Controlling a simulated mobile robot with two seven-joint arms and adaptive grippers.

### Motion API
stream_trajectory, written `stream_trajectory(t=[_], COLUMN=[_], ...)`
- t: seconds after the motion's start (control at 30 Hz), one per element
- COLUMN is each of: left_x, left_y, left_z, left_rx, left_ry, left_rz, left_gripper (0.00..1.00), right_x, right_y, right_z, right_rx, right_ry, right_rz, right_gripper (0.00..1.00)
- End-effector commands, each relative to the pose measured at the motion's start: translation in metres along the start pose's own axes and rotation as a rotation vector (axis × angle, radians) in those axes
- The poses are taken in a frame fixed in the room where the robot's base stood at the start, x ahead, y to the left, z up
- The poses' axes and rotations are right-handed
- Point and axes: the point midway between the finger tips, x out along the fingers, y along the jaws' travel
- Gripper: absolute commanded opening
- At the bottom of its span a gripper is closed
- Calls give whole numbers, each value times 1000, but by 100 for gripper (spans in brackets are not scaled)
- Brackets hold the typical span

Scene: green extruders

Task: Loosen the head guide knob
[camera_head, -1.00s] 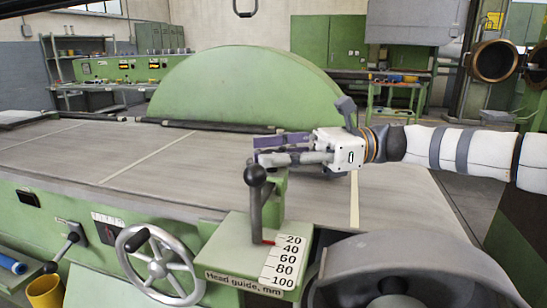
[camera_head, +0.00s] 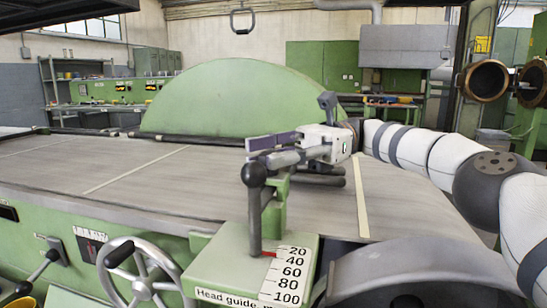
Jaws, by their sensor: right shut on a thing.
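The head guide is a green block (camera_head: 240,262) with a scale plate (camera_head: 284,276) marked 20 to 100 and a red pointer (camera_head: 268,254) near the 20. A grey lever with a black ball end (camera_head: 254,174) stands upright on it, in front of a green post (camera_head: 273,212). My right gripper (camera_head: 262,151) comes in from the right at the top of the post, just behind and above the black ball. Its fingers are shut on the head guide knob, which they mostly hide. My left gripper is out of view.
A silver handwheel (camera_head: 143,272) is at the lower left, with a small black-knobbed lever (camera_head: 50,258) farther left. The wide grey table (camera_head: 110,172) is mostly clear. A large green half-disc (camera_head: 240,98) rises at its back. A rounded grey housing (camera_head: 420,272) fills the lower right.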

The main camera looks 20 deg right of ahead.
Motion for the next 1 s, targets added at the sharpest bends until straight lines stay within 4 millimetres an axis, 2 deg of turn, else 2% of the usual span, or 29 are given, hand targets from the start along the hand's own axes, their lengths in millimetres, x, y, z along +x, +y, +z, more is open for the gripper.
stream_trajectory(t=[0.27,0.3,0.33,0.8,1.0], left_x=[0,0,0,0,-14], left_y=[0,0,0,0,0], left_z=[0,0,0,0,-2], left_rx=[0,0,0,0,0], left_ry=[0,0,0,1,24], left_rz=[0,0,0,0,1], left_gripper=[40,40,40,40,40], right_x=[2,2,2,0,0], right_y=[0,0,0,0,3], right_z=[-4,-4,-4,-1,5], right_rx=[10,11,11,3,-2], right_ry=[6,6,6,2,2], right_rz=[9,9,8,0,-72], right_gripper=[3,33,40,40,40])
